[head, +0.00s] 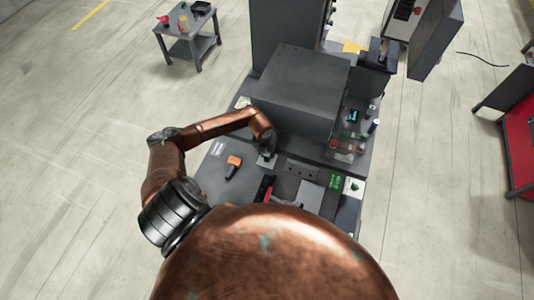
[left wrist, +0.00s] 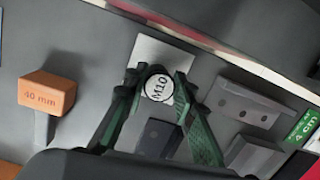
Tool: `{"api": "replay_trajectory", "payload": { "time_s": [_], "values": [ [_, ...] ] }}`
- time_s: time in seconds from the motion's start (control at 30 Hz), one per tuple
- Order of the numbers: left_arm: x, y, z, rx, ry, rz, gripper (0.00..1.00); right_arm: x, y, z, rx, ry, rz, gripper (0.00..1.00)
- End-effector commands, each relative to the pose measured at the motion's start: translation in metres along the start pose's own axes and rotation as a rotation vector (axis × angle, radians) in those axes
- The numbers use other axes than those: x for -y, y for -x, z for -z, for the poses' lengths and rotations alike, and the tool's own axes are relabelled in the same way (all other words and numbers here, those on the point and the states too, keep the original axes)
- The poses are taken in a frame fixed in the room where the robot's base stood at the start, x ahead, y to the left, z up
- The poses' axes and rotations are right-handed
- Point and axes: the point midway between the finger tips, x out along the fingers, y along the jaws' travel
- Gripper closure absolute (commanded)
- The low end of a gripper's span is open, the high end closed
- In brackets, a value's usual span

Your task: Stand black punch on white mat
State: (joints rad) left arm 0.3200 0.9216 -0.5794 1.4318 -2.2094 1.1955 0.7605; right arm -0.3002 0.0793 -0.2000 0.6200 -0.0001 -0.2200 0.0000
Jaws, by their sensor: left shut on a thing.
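The punch (left wrist: 158,88) shows its round white end marked M10 in the left wrist view. My left gripper (left wrist: 159,84) is shut on it, one dark green finger on each side. The white mat (left wrist: 152,52), a pale square, lies just behind the punch in this view. In the head view my left gripper (head: 268,151) is directly over the mat (head: 266,162), and the punch is hidden there. I cannot tell whether the punch's lower end touches the mat. My right gripper is not in view.
An orange block marked 40 mm (left wrist: 48,92) lies left of the mat. A grey block with holes (left wrist: 245,103) and a green 4 cm label (left wrist: 304,127) are to its right. A big grey machine housing (head: 302,88) stands behind the work surface.

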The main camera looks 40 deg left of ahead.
Motion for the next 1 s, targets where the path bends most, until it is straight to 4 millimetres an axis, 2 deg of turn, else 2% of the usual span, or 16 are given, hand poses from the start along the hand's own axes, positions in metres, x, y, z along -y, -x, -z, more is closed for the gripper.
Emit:
{"api": "replay_trajectory", "payload": {
  "time_s": [0.1,0.13,0.37,0.63,0.77,0.87,1.0],
  "values": [
    [0.0,-0.004,0.0,0.001,0.0,0.0,1.0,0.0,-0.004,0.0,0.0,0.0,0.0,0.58],
    [0.0,-0.003,0.0,0.0,0.0,0.0,0.74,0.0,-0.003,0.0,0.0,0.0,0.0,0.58],
    [0.0,-0.003,0.0,0.0,0.0,0.0,0.58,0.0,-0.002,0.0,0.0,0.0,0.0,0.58],
    [0.0,-0.002,0.0,0.0,0.0,0.0,0.58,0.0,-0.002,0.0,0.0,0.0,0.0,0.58],
    [0.0,0.006,-0.001,0.002,-0.001,0.0,0.58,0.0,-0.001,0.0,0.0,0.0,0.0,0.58],
    [-0.001,0.021,-0.002,0.004,-0.003,-0.001,0.58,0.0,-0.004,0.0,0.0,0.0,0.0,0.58],
    [-0.001,0.051,-0.001,0.004,-0.003,-0.002,0.58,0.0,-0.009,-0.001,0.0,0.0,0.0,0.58]
  ]
}}
